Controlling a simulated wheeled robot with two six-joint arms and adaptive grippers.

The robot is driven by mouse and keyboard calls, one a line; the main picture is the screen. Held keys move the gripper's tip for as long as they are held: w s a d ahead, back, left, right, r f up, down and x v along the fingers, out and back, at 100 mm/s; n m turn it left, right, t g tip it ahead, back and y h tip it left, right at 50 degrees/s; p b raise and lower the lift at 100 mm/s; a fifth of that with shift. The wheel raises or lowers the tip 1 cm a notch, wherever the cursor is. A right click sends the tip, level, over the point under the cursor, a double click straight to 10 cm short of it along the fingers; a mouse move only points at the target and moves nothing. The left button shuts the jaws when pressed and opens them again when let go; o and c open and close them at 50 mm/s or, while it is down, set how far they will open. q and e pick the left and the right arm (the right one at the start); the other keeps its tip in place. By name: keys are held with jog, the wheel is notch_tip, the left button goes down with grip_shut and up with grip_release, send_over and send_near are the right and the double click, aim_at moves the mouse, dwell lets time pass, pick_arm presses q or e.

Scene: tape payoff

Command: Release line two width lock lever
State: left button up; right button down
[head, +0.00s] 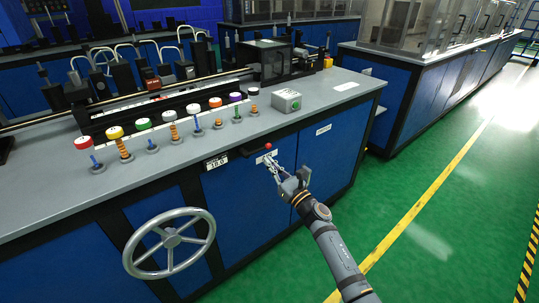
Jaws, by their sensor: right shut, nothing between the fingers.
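A small red knob (268,146) shows at the front edge of the bench, at the end of a short dark lever or bar (254,149) on the blue front panel. My right gripper (270,162) is just below the red knob, in front of the panel. Its fingers are closed together and hold nothing. Whether the fingertips touch the knob or lever cannot be told from this view. A white label is partly behind the fingers. My left gripper is not in view.
A grey handwheel (170,243) stands out from the front panel at lower left. A small display (217,162) reads about 18.0. Several coloured knobs on posts and a grey box with a green button (286,101) stand on the benchtop (325,98). Green floor (440,200) is clear at right.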

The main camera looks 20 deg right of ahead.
aim_at(259, 151)
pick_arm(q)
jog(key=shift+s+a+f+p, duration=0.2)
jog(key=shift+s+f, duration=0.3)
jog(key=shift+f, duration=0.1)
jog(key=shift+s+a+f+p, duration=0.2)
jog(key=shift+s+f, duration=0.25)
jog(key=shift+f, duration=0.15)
pick_arm(e)
jog(key=shift+w+a+r, duration=0.1)
jog(key=shift+w+r, duration=0.15)
jog(key=shift+r, duration=0.2)
jog(key=shift+w+a+r, duration=0.1)
jog(key=shift+w+r, duration=0.1)
jog(key=shift+r, duration=0.25)
jog(key=shift+d, duration=0.1)
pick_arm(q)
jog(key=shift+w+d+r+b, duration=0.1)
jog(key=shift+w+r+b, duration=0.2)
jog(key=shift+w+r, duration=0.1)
pick_arm(e)
jog(key=shift+r+n, duration=0.25)
jog(key=shift+n, duration=0.35)
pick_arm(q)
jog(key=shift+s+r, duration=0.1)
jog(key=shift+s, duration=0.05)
pick_arm(e)
jog(key=shift+r+n, duration=0.15)
jog(key=shift+n, duration=0.15)
